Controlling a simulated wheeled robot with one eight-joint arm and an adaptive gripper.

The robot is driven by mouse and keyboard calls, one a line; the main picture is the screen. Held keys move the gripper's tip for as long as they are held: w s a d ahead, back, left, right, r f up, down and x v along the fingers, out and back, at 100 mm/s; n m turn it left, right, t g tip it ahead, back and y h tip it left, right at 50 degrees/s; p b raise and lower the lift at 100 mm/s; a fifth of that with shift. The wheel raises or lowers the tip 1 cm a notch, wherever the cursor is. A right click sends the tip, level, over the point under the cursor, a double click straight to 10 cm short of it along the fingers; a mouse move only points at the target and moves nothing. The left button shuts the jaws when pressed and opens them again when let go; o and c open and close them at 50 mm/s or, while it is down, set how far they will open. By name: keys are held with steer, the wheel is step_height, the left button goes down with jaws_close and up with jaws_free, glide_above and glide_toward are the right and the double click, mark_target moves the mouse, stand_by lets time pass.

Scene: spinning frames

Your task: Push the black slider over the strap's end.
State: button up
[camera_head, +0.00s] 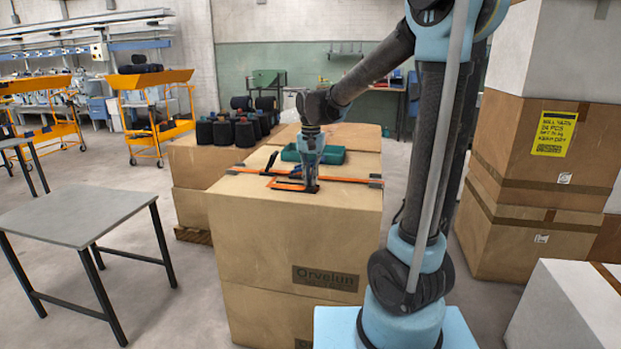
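An orange strap (345,180) runs across the top of the large cardboard box (290,235). A small dark piece (289,187), which may be the black slider, lies by an orange loop of strap left of my gripper. My gripper (311,187) points straight down at the box top, right beside this dark piece and over the strap. The fingers are too small to show a gap or anything between them. The strap's end and its exact relation to the slider cannot be made out.
A green tray (331,156) stands on the box top just behind my gripper. A dark slim tool (271,161) lies to its left. Black spools (244,133) stand on boxes behind. A grey table (75,215) is at left, stacked cartons (535,150) at right.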

steer(key=o, duration=0.4)
steer(key=shift+d, duration=0.3)
steer(key=shift+c, duration=0.2)
steer(key=shift+a, duration=0.1)
steer(key=shift+r, duration=0.6)
step_height(320, 180, up, 11)
steer(key=shift+f, duration=0.15)
steer(key=s+d+f+n+t, duration=0.1)
steer(key=s+d+f, duration=0.3)
steer(key=s+d, duration=0.25)
steer(key=s+d+f, duration=0.3)
steer(key=s+d, duration=0.3)
steer(key=d, duration=0.2)
steer(key=s+d+f, duration=0.3)
steer(key=s+f, duration=0.3)
steer(key=f, duration=0.1)
steer(key=s+d+f+n+t, duration=0.1)
steer(key=s+d+f, duration=0.3)
steer(key=s+f, duration=0.3)
